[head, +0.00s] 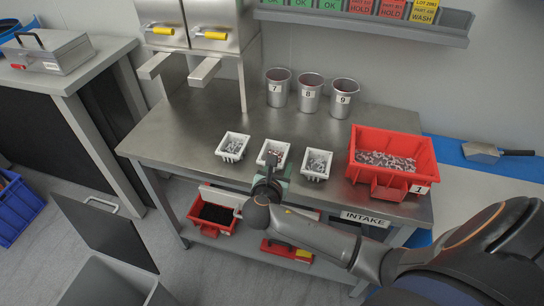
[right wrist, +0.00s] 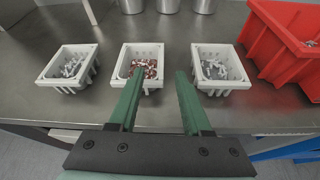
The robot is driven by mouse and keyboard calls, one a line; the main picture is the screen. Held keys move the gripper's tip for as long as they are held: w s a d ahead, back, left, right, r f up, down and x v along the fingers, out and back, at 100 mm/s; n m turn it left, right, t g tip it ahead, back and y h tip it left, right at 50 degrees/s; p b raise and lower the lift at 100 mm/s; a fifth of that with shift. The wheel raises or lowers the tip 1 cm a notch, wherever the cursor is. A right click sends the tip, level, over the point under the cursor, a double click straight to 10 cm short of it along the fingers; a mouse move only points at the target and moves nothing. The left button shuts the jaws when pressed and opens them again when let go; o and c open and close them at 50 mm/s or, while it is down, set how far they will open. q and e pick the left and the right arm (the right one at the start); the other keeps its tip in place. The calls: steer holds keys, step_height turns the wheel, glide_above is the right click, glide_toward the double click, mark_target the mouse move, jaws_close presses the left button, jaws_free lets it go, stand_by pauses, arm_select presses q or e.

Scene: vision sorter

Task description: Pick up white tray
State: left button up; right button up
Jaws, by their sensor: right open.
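Three small white trays stand in a row on the steel table. The left tray (head: 232,147) and the right tray (head: 317,164) hold grey parts. The middle tray (head: 266,146) holds red and grey parts. In the right wrist view the left tray (right wrist: 67,70), the middle tray (right wrist: 127,53) and the right tray (right wrist: 219,72) all show. My right gripper (head: 270,165) is at the table's front edge, by the middle tray. In the right wrist view its green fingers (right wrist: 158,85) are apart and empty, the left fingertip in front of the middle tray. My left gripper is not in view.
Steel cups numbered 7 (head: 277,90), 8 (head: 310,94) and 9 (head: 343,99) stand behind. A metal dispenser (head: 205,35) rises at the back left. The table's left side is clear.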

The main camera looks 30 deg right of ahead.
mark_target(285, 157)
steer(key=shift+x, duration=3.15)
steer(key=shift+s+f, duration=0.15)
steer(key=shift+c, duration=0.4)
jaws_close()
